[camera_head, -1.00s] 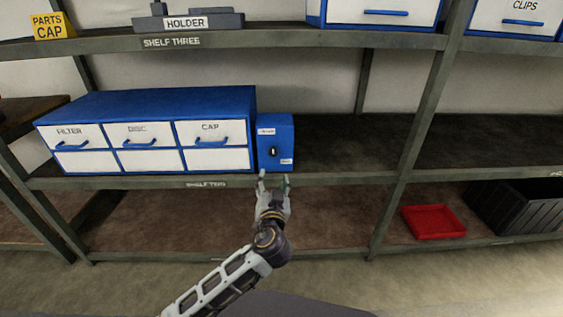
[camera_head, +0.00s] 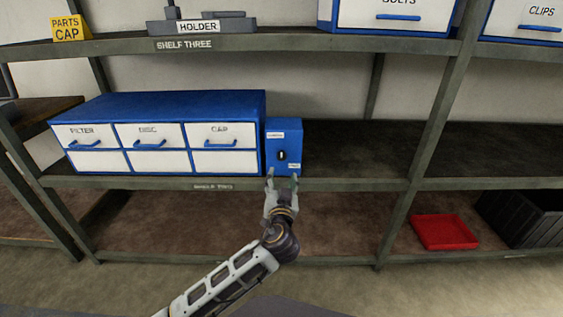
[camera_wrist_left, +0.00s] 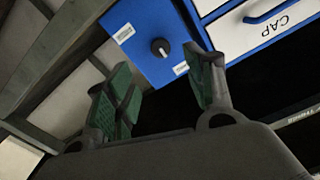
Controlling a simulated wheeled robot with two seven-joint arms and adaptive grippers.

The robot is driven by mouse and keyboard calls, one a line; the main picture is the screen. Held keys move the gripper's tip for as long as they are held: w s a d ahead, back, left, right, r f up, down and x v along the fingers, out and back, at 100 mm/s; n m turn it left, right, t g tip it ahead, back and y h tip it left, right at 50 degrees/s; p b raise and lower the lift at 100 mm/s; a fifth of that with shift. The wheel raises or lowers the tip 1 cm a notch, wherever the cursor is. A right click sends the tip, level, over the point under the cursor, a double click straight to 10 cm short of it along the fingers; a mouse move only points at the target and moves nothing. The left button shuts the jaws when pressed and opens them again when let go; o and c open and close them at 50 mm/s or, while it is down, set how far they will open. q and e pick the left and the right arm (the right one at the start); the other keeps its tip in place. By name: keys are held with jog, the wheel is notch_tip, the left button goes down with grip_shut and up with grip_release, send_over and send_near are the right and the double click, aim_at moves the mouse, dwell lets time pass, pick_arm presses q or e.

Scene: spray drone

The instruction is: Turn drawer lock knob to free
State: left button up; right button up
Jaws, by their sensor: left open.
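The lock knob (camera_head: 282,155) is a small black knob on the front of a blue lock box (camera_head: 284,135). The box stands on shelf two, just right of the blue drawer cabinet (camera_head: 180,103). It has two white labels, one above the knob and one at lower right. In the left wrist view the knob (camera_wrist_left: 160,47) shows with a pale pointer mark. My left gripper (camera_head: 282,182) is open and empty, in front of and just below the box, apart from the knob. Its green-padded fingers (camera_wrist_left: 165,90) show in the wrist view. My right gripper is not in view.
The cabinet has white drawers with blue handles, labelled FILTER, DISC and CAP. The shelf edge (camera_head: 345,184) runs below the box, and the shelf to its right is bare. A red tray (camera_head: 444,232) and a black crate (camera_head: 525,215) sit lower right.

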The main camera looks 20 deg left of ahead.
aim_at(282, 158)
pick_arm(q)
jog(key=shift+b+x, duration=1.5)
jog(key=shift+x, duration=4.25)
jog(key=c, duration=1)
